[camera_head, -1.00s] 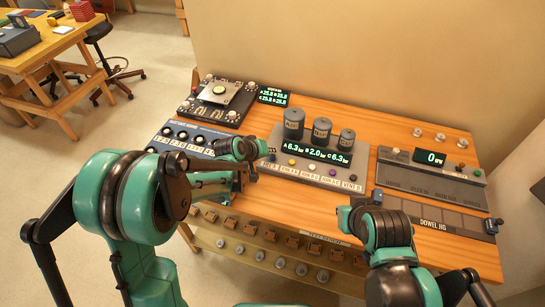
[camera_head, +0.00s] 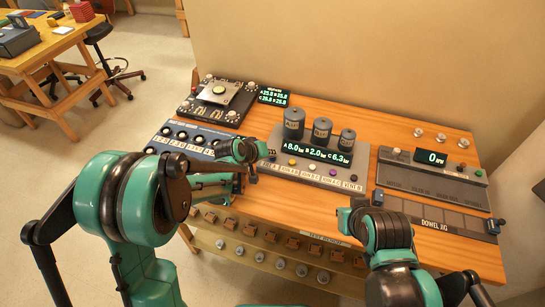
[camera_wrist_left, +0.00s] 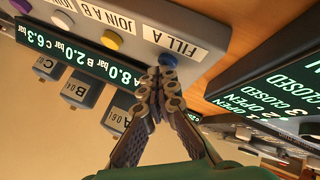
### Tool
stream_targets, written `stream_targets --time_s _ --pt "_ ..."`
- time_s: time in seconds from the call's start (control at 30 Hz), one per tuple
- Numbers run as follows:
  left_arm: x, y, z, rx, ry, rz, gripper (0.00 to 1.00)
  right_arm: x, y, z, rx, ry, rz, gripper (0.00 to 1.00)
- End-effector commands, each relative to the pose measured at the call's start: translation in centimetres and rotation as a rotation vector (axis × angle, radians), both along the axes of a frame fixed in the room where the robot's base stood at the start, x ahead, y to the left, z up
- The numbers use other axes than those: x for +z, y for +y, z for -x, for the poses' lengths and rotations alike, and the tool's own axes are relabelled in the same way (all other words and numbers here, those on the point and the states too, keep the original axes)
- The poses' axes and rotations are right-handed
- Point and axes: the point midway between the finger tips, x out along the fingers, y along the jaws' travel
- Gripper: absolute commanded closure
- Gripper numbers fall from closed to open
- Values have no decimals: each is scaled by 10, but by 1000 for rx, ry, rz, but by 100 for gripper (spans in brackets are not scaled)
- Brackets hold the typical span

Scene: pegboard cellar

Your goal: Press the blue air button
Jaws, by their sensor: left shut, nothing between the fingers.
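The blue button (camera_wrist_left: 169,60) is on the sloped grey panel above the label FILL A, seen upside down in the left wrist view. My left gripper (camera_wrist_left: 164,75) is shut and empty. Its fingertips are right at the blue button and overlap its edge in that view; they seem to touch it. In the head view my left gripper (camera_head: 252,168) is at the left end of the button row, and the blue button is hard to make out there. My right gripper (camera_head: 358,210) is low over the right front of the bench, mostly hidden by its own arm.
The panel (camera_head: 290,172) also carries yellow, white, purple and dark buttons, a pressure display (camera_head: 316,154) reading A 8.0, B 2.0, C 6.3 bar, and several grey tanks. A blue knob panel (camera_head: 180,140) is to the left. A dowel jig (camera_head: 440,217) is to the right.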

Motion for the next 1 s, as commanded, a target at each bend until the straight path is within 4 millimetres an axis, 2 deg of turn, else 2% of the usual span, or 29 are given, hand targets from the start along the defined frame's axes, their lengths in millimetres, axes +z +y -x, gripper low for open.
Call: stream_targets --time_s 0.17,0.5,0.87,1.0 --pt "1 0 0 -1 1 0 100 1 0 0 0 0 0 100" --pt "18 0 0 0 0 0 100 12 0 0 0 0 0 100" --pt "18 0 0 0 0 0 100 13 0 0 0 0 0 100" --pt "28 0 0 0 0 0 100 20 0 0 0 0 0 100"
